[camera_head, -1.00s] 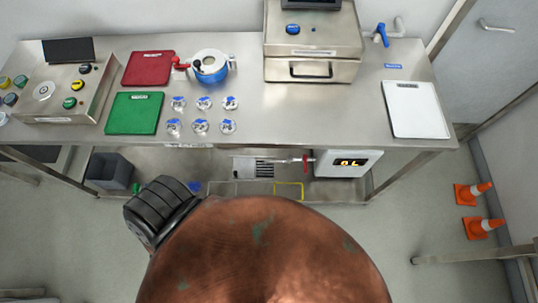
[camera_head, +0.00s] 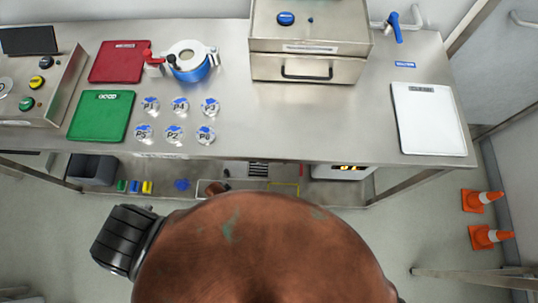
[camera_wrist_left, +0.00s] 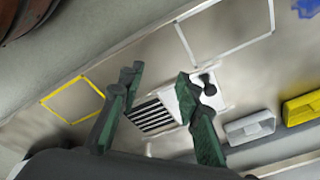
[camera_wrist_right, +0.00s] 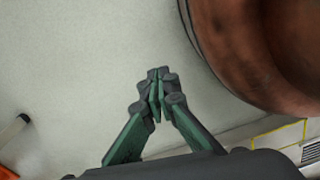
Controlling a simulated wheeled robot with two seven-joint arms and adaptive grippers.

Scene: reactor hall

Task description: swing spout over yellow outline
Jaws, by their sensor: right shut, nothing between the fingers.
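The yellow outline (camera_head: 286,188) is marked on the lower shelf, beside a slotted drain grille (camera_head: 258,169). It also shows in the left wrist view (camera_wrist_left: 74,100) and at the lower right of the right wrist view (camera_wrist_right: 282,135). A small red part (camera_head: 302,170), perhaps of the spout, shows beside the white display unit (camera_head: 342,172); the rest of the spout is hidden or unclear. My left gripper (camera_wrist_left: 160,84) is open, its fingers on either side of the view of the grille. My right gripper (camera_wrist_right: 158,82) is shut and empty over the floor, away from the outline.
The steel bench (camera_head: 300,135) overhangs the lower shelf and hides part of it. A grey bin (camera_head: 93,169) and small coloured containers (camera_head: 134,187) stand at the shelf's left. Traffic cones (camera_head: 482,199) stand on the floor at the right. My copper-coloured body blocks the lower middle.

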